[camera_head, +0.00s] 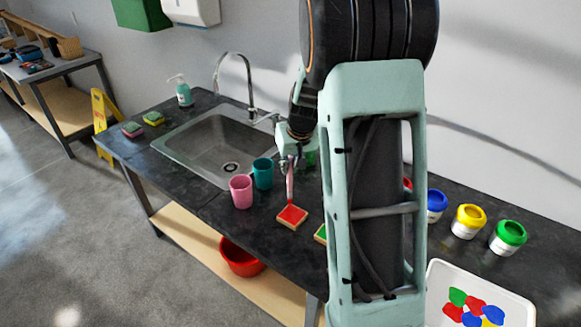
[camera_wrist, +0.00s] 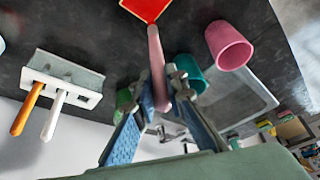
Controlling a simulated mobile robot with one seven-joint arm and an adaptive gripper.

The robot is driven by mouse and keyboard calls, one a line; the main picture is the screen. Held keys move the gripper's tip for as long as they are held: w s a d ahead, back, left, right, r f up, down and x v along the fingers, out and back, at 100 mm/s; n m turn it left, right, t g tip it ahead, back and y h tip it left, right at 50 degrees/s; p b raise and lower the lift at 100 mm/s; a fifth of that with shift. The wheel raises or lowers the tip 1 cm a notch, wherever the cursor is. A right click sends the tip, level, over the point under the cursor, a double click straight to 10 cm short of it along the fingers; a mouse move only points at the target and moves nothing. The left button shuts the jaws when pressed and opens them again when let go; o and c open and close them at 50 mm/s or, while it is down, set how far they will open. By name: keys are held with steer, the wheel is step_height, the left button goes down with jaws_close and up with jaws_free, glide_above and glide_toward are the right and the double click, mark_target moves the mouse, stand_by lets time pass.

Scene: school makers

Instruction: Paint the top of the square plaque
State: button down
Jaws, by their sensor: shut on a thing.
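My gripper (camera_head: 289,158) is shut on a pink-handled paintbrush (camera_head: 289,184), which points down. A square plaque (camera_head: 292,217) with a red top and bare wooden edges lies on the dark counter below it. The brush's lower end is at the plaque's top; I cannot tell if it touches. In the wrist view the brush (camera_wrist: 157,65) reaches from between my fingers to the red plaque (camera_wrist: 146,8), which is cut off by the top edge. A second, green-topped piece (camera_head: 320,233) is mostly hidden behind my arm, so its shape is unclear.
A pink cup (camera_head: 241,191) and a teal cup (camera_head: 262,173) stand left of the plaque, near the sink (camera_head: 225,145). Blue (camera_head: 436,201), yellow (camera_head: 468,221) and green (camera_head: 508,236) paint pots and a palette (camera_head: 520,305) are right. A brush holder (camera_wrist: 62,82) holds two brushes.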

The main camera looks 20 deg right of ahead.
steer(key=shift+r+p, duration=1.35)
steer(key=shift+r, duration=1.15)
